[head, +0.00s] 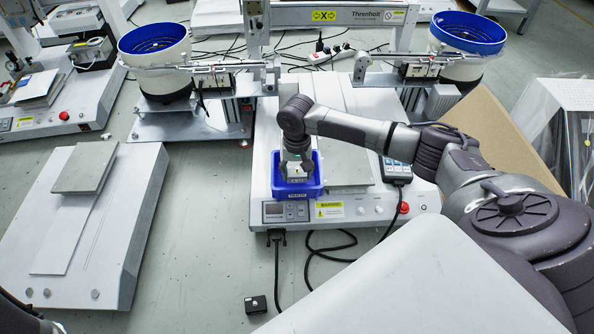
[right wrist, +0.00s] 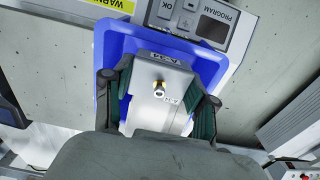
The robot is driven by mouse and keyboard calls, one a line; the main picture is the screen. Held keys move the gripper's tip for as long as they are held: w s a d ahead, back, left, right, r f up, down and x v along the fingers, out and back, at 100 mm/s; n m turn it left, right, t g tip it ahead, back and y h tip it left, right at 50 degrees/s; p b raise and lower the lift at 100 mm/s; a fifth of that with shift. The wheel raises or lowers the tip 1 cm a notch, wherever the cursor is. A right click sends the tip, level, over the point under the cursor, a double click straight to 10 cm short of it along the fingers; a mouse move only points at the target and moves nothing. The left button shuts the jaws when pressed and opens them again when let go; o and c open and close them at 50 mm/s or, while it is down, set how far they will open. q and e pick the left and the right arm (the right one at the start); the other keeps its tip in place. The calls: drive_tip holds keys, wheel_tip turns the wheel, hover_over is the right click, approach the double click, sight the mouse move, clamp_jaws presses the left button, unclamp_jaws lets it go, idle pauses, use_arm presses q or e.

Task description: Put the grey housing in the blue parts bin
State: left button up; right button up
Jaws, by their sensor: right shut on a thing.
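The blue parts bin (head: 298,190) stands at the front of the middle machine's base in the head view. It also fills much of the upper middle of the right wrist view (right wrist: 112,38). My right gripper (head: 295,168) points down at the bin's opening. It is shut on the grey housing (right wrist: 150,112), a light grey block with a brass fitting, with one finger on each side. In the right wrist view the housing overlaps the bin. I cannot tell whether it touches the bin's floor. My left gripper is out of view.
A control pendant (head: 396,170) and a red button (head: 404,208) are right of the bin. A cardboard sheet (head: 500,135) stands beyond my right arm. Cables (head: 330,245) hang in front of the machine.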

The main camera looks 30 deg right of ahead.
drive_tip(key=o, duration=1.3)
drive_tip(key=shift+c, duration=0.2)
drive_tip(key=shift+r, duration=0.1)
